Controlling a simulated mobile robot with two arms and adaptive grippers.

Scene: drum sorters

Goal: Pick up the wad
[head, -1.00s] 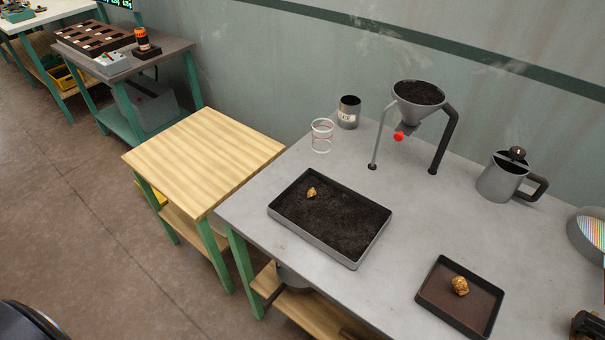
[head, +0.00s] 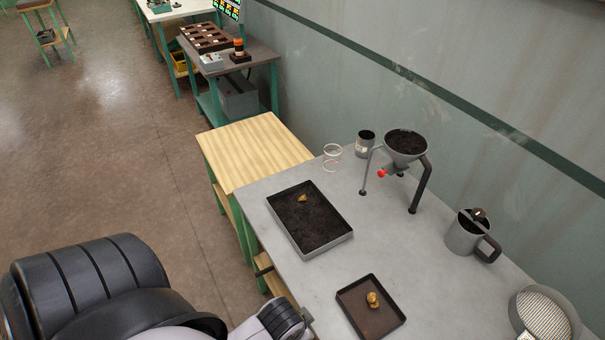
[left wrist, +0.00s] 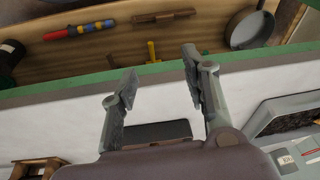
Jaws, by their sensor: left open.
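Two small golden-brown crumpled lumps show in the head view, and I cannot tell which one is the wad. One lump (head: 373,299) lies in a small brown tray (head: 353,298) at the table's near side. The other, smaller lump (head: 302,198) lies on dark grounds in a larger grey tray (head: 329,245). My left gripper (left wrist: 160,73) is open in the left wrist view, with nothing between its fingertips. Neither lump can be made out there. In the head view my left arm comes in at the bottom left, short of the small tray. My right gripper is not in view.
On the grey table (head: 400,250) stand a funnel on a stand (head: 406,146), a tin (head: 365,145), a clear glass (head: 332,157), a metal pot (head: 465,238) and a round sieve (head: 543,318). A bare wooden table (head: 255,150) adjoins it. The wall runs behind.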

